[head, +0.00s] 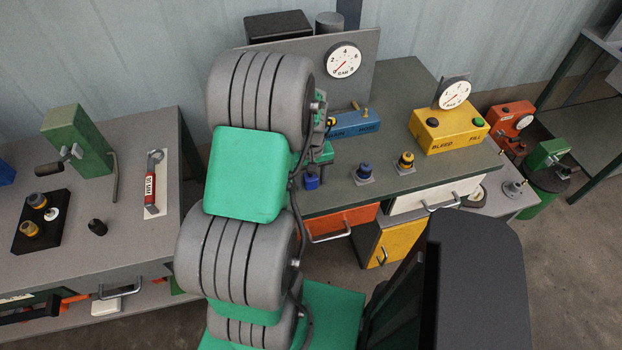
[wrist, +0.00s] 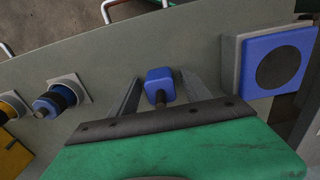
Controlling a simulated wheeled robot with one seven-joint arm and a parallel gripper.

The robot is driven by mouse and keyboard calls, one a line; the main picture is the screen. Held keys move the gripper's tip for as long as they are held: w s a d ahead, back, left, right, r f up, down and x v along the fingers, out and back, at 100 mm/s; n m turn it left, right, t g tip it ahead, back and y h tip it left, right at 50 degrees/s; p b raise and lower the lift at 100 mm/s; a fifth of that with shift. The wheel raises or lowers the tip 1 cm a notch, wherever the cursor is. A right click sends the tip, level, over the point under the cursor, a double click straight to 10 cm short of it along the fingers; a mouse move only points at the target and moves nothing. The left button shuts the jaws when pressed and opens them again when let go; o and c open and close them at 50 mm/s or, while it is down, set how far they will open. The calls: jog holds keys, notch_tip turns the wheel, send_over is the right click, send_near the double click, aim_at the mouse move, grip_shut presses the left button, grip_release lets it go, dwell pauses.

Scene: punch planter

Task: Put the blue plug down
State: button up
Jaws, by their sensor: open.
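The blue plug (wrist: 160,84), a blue block with a dark stem, is on the grey-green bench top between my fingers in the wrist view. It also shows in the head view (head: 311,181), just below my gripper (head: 320,155). My gripper (wrist: 158,98) is open, with one finger on each side of the plug and visible gaps. The stem points toward my gripper's palm, which hides its end. I cannot tell whether the plug's underside rests flat.
A blue-collared fitting (head: 364,171) and a yellow-collared fitting (head: 405,162) stand on the bench to the right. The wrist view shows a blue square pad with a dark disc (wrist: 278,64). A blue box (head: 358,126) and yellow box (head: 448,130) stand behind.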

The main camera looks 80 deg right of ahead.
aim_at(311, 177)
jog(key=shift+r+p, duration=0.35)
jog(key=shift+r, duration=0.1)
notch_tip(311, 177, up, 12)
jog(key=b, duration=0.2)
jog(key=w+a+r+n+h, duration=0.1)
jog(key=w+a+r+n, duration=0.2)
jog(key=w+a, duration=0.5)
jog(key=w+a+r+n, duration=0.2)
jog(key=w+a, duration=0.3)
jog(key=w, duration=0.7)
jog(key=w+a+n+t, duration=0.1)
jog(key=w+a+n, duration=0.1)
jog(key=a, duration=0.7)
jog(key=w+a+r+n+t, duration=0.1)
jog(key=a+n, duration=0.1)
jog(key=a, duration=0.8)
jog(key=w+a+r+n+t+y, duration=0.1)
jog(key=w+a+n, duration=0.1)
jog(key=a, duration=0.7)
jog(key=shift+w+a+r+n+t, duration=0.25)
jog(key=shift+w+n+t, duration=0.05)
jog(key=shift+n, duration=0.2)
